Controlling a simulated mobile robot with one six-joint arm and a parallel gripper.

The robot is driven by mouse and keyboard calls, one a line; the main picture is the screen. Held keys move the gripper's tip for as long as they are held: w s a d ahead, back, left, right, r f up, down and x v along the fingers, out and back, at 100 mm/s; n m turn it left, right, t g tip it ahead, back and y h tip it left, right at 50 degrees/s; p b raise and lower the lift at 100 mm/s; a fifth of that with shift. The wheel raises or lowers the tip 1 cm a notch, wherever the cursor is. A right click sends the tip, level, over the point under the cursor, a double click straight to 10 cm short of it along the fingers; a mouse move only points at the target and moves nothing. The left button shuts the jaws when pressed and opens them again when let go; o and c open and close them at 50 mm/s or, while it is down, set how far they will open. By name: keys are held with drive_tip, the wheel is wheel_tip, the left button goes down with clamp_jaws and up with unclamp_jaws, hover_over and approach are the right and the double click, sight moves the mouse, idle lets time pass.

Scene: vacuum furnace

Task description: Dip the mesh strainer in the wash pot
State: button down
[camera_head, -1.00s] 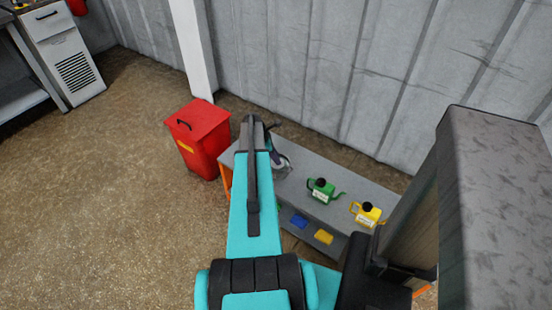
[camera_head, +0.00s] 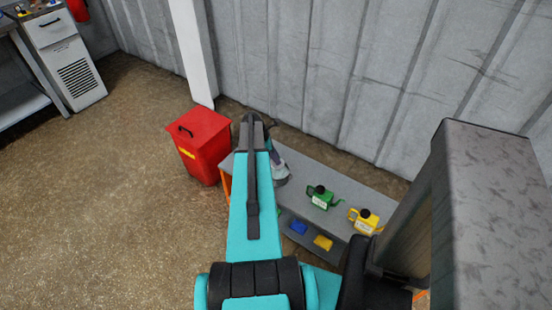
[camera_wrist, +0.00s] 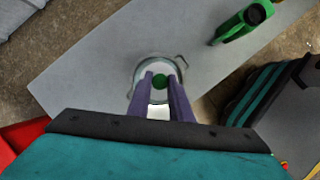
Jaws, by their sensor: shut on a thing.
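The wash pot (camera_wrist: 137,73) is a round metal vessel with a side handle, standing on the grey bench. In the wrist view my gripper (camera_wrist: 161,80) points down over it, its two purple fingers shut on a small green end that I take for the handle of the mesh strainer (camera_wrist: 159,83). The strainer's mesh is hidden below the fingers, so I cannot tell whether it is inside the pot. In the head view the pot (camera_head: 283,177) shows partly beside my arm, which hides most of the gripper.
The bench (camera_head: 345,186) also carries a green can (camera_head: 322,198) and a yellow can (camera_head: 364,221) to the right. A blue block (camera_head: 298,227) and a yellow block (camera_head: 323,243) lie on its lower shelf. A red bin (camera_head: 205,145) stands left; a corrugated wall is behind.

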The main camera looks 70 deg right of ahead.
drive_tip(key=shift+r+p, duration=0.6)
drive_tip(key=shift+r, duration=0.55)
drive_tip(key=shift+w, duration=0.1)
idle(0.4)
drive_tip(key=w+a+r+n, duration=0.1)
drive_tip(key=w+a+r, duration=0.4)
drive_tip(key=w, duration=0.4)
drive_tip(key=w+a+r, duration=0.3)
drive_tip(key=w+a, duration=0.3)
drive_tip(key=w, duration=0.2)
drive_tip(key=w+a+r+n, duration=0.1)
drive_tip(key=w+a+r, duration=0.4)
drive_tip(key=w, duration=0.4)
drive_tip(key=w+a+r+t+h, duration=0.1)
drive_tip(key=w+a+r, duration=0.2)
drive_tip(key=w+a, duration=0.5)
drive_tip(key=w+a+r, duration=0.4)
drive_tip(key=a, duration=0.7)
drive_tip(key=w+a+r+n, duration=0.1)
drive_tip(key=a+r, duration=0.3)
drive_tip(key=a, duration=0.6)
drive_tip(key=a+r+n, duration=0.1)
drive_tip(key=a+r, duration=0.3)
drive_tip(key=a, duration=0.7)
drive_tip(key=w+a+r, duration=0.1)
drive_tip(key=a+r, duration=0.3)
drive_tip(key=a, duration=0.6)
drive_tip(key=shift+w+a+n+h, duration=0.3)
drive_tip(key=shift+w+a+n, duration=0.05)
drive_tip(key=shift+a+n, duration=0.05)
